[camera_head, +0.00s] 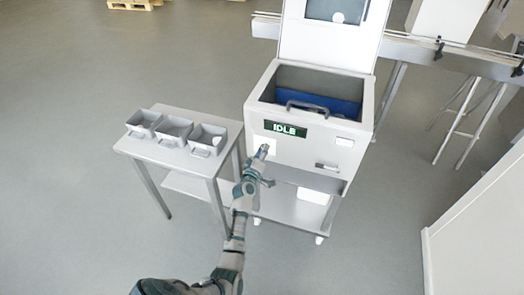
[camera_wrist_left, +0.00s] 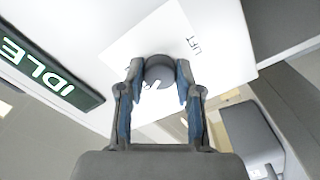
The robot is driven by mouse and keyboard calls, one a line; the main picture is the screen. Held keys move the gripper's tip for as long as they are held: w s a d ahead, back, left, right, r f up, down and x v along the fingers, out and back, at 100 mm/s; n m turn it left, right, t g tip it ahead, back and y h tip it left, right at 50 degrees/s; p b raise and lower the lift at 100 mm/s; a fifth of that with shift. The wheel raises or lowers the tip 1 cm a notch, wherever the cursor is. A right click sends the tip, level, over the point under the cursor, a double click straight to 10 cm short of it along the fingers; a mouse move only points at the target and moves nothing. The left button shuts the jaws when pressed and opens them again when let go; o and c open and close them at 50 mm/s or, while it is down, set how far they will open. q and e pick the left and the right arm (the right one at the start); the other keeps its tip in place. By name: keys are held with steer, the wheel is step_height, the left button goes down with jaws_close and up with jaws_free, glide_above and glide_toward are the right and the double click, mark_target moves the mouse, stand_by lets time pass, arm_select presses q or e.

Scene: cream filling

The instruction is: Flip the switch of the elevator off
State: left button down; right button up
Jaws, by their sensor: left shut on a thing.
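The switch is a dark round knob (camera_wrist_left: 160,72) with a white pointer mark, set on a white label plate with the word "LIFT" on the machine's front. My left gripper (camera_wrist_left: 158,88) has its fingers on both sides of the knob and is shut on it. In the head view my left gripper (camera_head: 262,153) reaches the lower left of the machine's front panel (camera_head: 300,150) and covers most of the knob. A display (camera_head: 286,130) above it reads "IDLE"; it also shows in the left wrist view (camera_wrist_left: 42,72). My right gripper is not in view.
A grey side table (camera_head: 160,150) with three small metal bins (camera_head: 173,130) stands left of the machine. The machine has an open hopper (camera_head: 315,90) with a handle and a lower shelf. A conveyor (camera_head: 410,48) runs behind on the right. A white panel (camera_head: 480,230) stands at the right.

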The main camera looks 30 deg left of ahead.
arm_select(q)
steer(key=shift+f+n, duration=0.3)
steer(key=shift+f, duration=0.05)
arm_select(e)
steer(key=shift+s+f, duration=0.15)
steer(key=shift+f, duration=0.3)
arm_select(q)
steer(key=c, duration=1)
jaws_free()
steer(key=shift+o, duration=1.2)
steer(key=shift+r, duration=0.1)
steer(key=v, duration=1.2)
steer(key=shift+a, duration=0.1)
